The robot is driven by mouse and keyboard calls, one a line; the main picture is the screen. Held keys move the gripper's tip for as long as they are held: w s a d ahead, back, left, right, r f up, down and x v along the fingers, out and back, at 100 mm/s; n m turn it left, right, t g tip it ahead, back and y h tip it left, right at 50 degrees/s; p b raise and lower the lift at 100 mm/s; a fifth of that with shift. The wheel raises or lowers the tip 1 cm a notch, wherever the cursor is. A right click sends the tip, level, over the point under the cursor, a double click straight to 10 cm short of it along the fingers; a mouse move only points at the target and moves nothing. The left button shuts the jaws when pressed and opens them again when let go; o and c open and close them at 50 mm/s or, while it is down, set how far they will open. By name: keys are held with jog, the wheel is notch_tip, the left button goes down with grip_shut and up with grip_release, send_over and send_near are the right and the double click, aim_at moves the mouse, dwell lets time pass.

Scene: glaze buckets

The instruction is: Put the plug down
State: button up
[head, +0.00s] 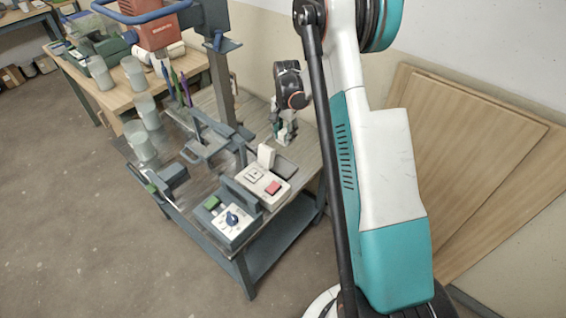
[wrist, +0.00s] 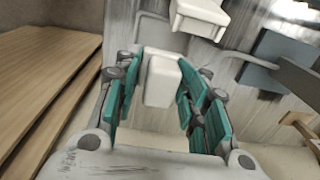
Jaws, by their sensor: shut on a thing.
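The plug, a white rounded block (wrist: 162,82), sits between the teal finger pads of my gripper in the wrist view (wrist: 150,92). The gripper is shut on it. In the head view my gripper (head: 284,131) points down low over the back right part of the workbench (head: 222,102). The plug cannot be made out clearly there among the fingers. I cannot tell whether its lower end touches the bench.
A white upright block (head: 266,157) and a dark flat plate (head: 286,168) stand just nearer than my gripper. A box with a red button (head: 273,188) and a blue-dial box (head: 232,219) are in front. Wooden panels (head: 480,150) lean against the right wall.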

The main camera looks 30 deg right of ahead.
notch_tip(320, 180, down, 14)
jog(key=b, duration=0.3)
jog(key=shift+f, duration=0.15)
jog(key=shift+f, duration=0.1)
jog(key=o, duration=1.3)
jog(key=shift+o, duration=0.2)
notch_tip(320, 180, up, 12)
jog(key=p, duration=0.3)
jog(key=shift+s, duration=0.15)
